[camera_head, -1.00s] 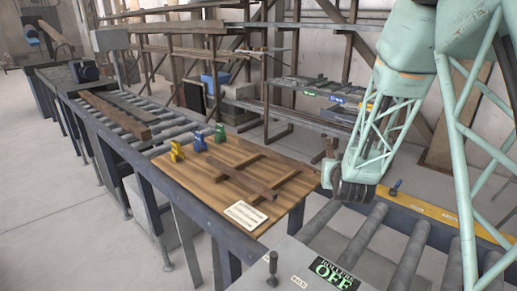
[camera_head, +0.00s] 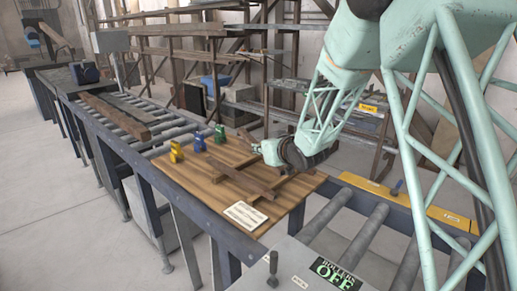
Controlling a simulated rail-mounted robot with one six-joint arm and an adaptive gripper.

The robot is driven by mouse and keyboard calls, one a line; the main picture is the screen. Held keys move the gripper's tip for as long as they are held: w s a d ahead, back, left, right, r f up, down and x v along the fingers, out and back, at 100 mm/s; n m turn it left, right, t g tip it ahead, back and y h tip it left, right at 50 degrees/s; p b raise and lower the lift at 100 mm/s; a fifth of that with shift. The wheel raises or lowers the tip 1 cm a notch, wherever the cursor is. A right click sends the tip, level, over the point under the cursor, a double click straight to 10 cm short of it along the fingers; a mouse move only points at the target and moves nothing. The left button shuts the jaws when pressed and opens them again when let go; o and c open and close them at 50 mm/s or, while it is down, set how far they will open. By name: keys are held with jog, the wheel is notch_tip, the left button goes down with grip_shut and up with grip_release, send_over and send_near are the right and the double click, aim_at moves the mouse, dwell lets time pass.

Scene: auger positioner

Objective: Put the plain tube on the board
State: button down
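The wooden board (camera_head: 196,182) lies on the roller line in the middle of the picture. A long dark brown tube (camera_head: 238,180) lies on it across two brown cross strips. My gripper (camera_head: 259,148) is over the back right part of the board, pointing left. A short length of another brown tube (camera_head: 247,137) sticks out past the fingers, and the gripper looks shut on it. The rest of this tube is hidden by the gripper and arm. I cannot read any mark on either tube, nor see whether the held one touches the board.
Yellow (camera_head: 176,152), blue (camera_head: 199,143) and green (camera_head: 220,134) clamp-like pieces stand along the board's back left edge. A paper sheet (camera_head: 245,215) lies at its front corner. Long brown bars (camera_head: 115,115) lie on the rollers farther back. A shelf rack stands behind; bare rollers lie right.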

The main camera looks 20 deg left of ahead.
jog(key=shift+a+r, duration=0.1)
jog(key=shift+a, duration=0.25)
dwell(0.3)
jog(key=shift+f+b, duration=1.35)
jog(key=shift+f, duration=2.05)
jog(key=shift+f+b, duration=0.45)
jog(key=shift+f, duration=0.15)
jog(key=c, duration=2.5)
grip_release()
jog(key=shift+o, duration=0.2)
jog(key=shift+s, duration=0.1)
jog(key=shift+d, duration=0.1)
jog(key=shift+v, duration=5.9)
